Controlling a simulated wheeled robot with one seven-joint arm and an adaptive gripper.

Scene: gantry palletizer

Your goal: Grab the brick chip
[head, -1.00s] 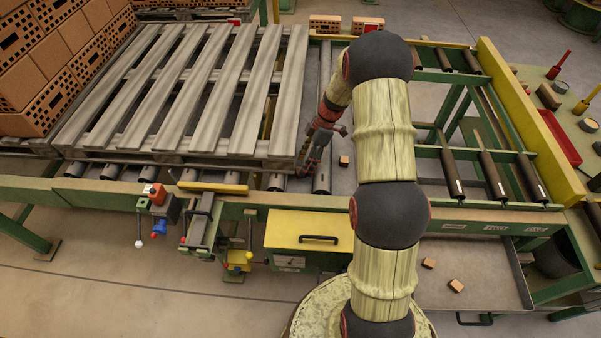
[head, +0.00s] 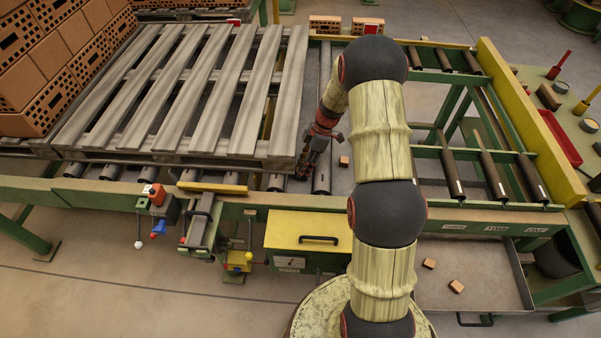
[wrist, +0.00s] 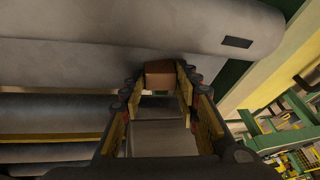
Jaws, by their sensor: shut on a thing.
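A small reddish-brown brick chip (wrist: 160,74) sits between the two fingertips of my gripper (wrist: 160,84) in the wrist view, right by a grey roller. My gripper is shut on it. In the head view my gripper (head: 303,168) reaches down between the rollers beside the pallet's right edge, and the held chip is hidden there. Another brick chip (head: 344,161) lies on the metal plate just right of my gripper.
A wooden pallet (head: 245,95) lies on the conveyor to the left, close to my gripper. Grey rollers (wrist: 150,30) lie close around the fingers. Two more chips (head: 428,263) lie in the open tray (head: 500,290) below. Stacked bricks (head: 45,75) stand at far left.

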